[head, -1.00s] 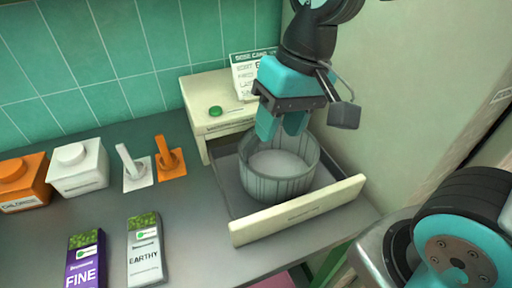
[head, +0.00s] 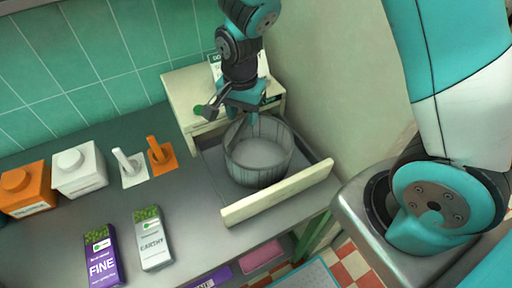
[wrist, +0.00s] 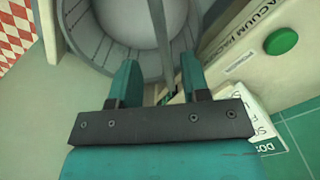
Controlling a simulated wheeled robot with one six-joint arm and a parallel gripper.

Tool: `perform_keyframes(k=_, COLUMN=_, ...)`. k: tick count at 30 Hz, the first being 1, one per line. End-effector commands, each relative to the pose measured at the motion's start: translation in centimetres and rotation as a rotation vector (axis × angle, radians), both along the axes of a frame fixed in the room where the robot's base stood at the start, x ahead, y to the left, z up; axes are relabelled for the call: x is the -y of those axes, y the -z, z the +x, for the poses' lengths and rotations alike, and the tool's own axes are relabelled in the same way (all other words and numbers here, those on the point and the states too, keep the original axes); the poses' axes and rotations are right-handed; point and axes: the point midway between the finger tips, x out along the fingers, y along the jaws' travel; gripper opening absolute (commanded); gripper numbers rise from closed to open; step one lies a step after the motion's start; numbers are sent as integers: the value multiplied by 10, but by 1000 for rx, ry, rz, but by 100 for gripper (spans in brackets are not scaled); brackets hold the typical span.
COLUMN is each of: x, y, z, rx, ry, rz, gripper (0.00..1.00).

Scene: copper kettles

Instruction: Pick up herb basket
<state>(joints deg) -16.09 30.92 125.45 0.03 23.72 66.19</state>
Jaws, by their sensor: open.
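The herb basket, seen as a round grey slatted tub (head: 258,174), stands upright in the open drawer, with a pale grey inside. My gripper (head: 245,112) is at the tub's back rim, pointing down. In the wrist view, its two teal fingers (wrist: 158,72) are apart and overlap the rim of the tub (wrist: 82,32). A narrow grey bar shows between the fingers; I cannot tell what it belongs to. I cannot tell whether the fingers touch the rim, as the tips are partly hidden in the head view.
The drawer's cream front (head: 280,194) stands in front of the tub. A cream unit with a green button (wrist: 281,41) and a card is behind it. An orange jar (head: 27,190), a white jar (head: 80,172) and two packets stand left. A wall is close on the right.

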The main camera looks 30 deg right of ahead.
Motion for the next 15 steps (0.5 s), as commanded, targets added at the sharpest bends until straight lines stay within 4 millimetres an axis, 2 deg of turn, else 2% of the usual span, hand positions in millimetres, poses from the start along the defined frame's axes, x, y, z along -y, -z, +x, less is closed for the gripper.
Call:
perform_keyframes(k=8, x=0, y=19, z=1, rx=-2, ry=-1, rz=-1, gripper=43)
perform_keyframes(k=15, x=0, y=50, z=4, rx=-3, ry=-1, rz=0, gripper=43)
